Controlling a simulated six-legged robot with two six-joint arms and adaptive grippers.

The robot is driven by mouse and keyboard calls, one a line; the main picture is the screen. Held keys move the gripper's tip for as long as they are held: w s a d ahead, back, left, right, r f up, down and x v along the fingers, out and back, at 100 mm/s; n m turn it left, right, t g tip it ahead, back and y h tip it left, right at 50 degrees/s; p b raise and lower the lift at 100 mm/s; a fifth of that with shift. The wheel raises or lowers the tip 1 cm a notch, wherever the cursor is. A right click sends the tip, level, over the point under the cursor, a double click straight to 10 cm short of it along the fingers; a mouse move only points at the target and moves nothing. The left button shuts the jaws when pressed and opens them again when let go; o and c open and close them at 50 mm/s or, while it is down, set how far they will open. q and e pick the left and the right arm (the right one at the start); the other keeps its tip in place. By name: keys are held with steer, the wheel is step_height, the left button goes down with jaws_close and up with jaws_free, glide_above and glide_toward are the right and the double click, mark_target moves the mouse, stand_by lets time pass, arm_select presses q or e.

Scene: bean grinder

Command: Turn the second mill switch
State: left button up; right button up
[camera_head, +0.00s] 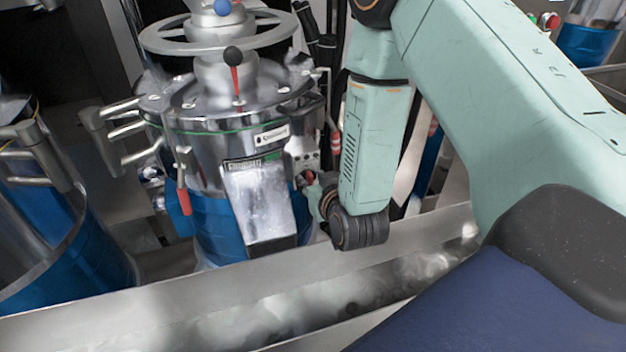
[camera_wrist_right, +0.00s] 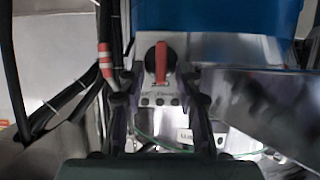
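A mill (camera_head: 255,120) with a steel top and blue lower body stands left of centre in the head view. A red switch handle (camera_head: 307,177) shows on its right side, partly covered by my right gripper (camera_head: 316,190). In the right wrist view the red handle (camera_wrist_right: 161,62) stands upright in the picture on a round black base, on a pale panel (camera_wrist_right: 160,98). My right gripper (camera_wrist_right: 160,85) is open there, with one finger on each side of the panel below the handle. Contact cannot be told. My left gripper is not in view.
A steel chute (camera_head: 258,205) juts from the mill's front, close to my right gripper. Another blue mill (camera_head: 75,265) stands at the left. A long metal rail (camera_head: 150,312) runs in front. Dark cables (camera_wrist_right: 75,105) hang left in the wrist view.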

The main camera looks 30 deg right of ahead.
steer(key=shift+d+f, duration=0.1)
steer(key=shift+d, duration=0.05)
steer(key=shift+w, duration=0.15)
steer(key=shift+c, duration=0.4)
steer(key=shift+a, duration=0.3)
steer(key=c, duration=0.3)
steer(key=shift+c, duration=0.9)
steer(key=shift+d, duration=0.2)
jaws_close()
steer(key=shift+a, duration=0.15)
